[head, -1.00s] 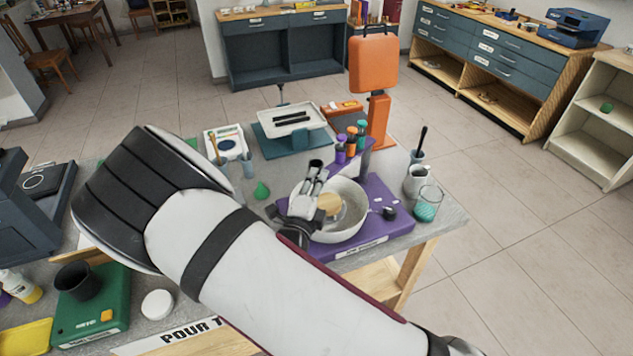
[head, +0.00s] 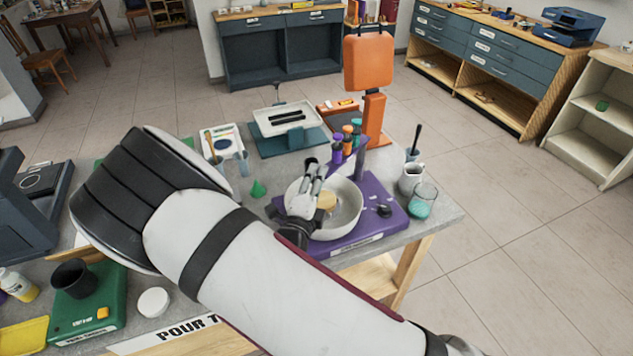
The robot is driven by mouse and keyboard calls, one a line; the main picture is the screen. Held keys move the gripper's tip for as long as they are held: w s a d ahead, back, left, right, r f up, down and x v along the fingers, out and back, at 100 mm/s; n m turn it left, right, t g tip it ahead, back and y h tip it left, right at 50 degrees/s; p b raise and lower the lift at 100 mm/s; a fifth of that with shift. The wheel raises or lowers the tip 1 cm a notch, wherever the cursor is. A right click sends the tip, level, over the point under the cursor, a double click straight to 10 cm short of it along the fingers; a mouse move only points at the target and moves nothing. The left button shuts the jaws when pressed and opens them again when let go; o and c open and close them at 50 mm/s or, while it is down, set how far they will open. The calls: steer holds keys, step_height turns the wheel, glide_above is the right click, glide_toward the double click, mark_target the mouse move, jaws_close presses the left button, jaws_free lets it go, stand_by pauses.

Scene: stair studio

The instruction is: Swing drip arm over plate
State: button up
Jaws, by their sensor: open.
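A purple machine base (head: 388,222) with a black knob carries a round white bowl (head: 347,224) with a tan disc (head: 327,201) inside. A purple arm (head: 362,160) rises at the back of the base and holds several small bottles with purple, orange and green parts (head: 347,141); I take this for the drip arm. The tan disc may be the plate; I cannot tell for certain. My gripper (head: 316,168) is open, over the bowl's left part, its fingers pointing up toward the bottles and apart from them. My arm hides the front left of the base.
An orange stand (head: 371,75) is behind the machine. A white cup (head: 411,179) and a glass beaker with teal liquid (head: 422,203) stand at right. Floor at right is clear.

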steer(key=shift+s+a, duration=0.1)
steer(key=v, duration=1.1)
steer(key=shift+s, duration=0.4)
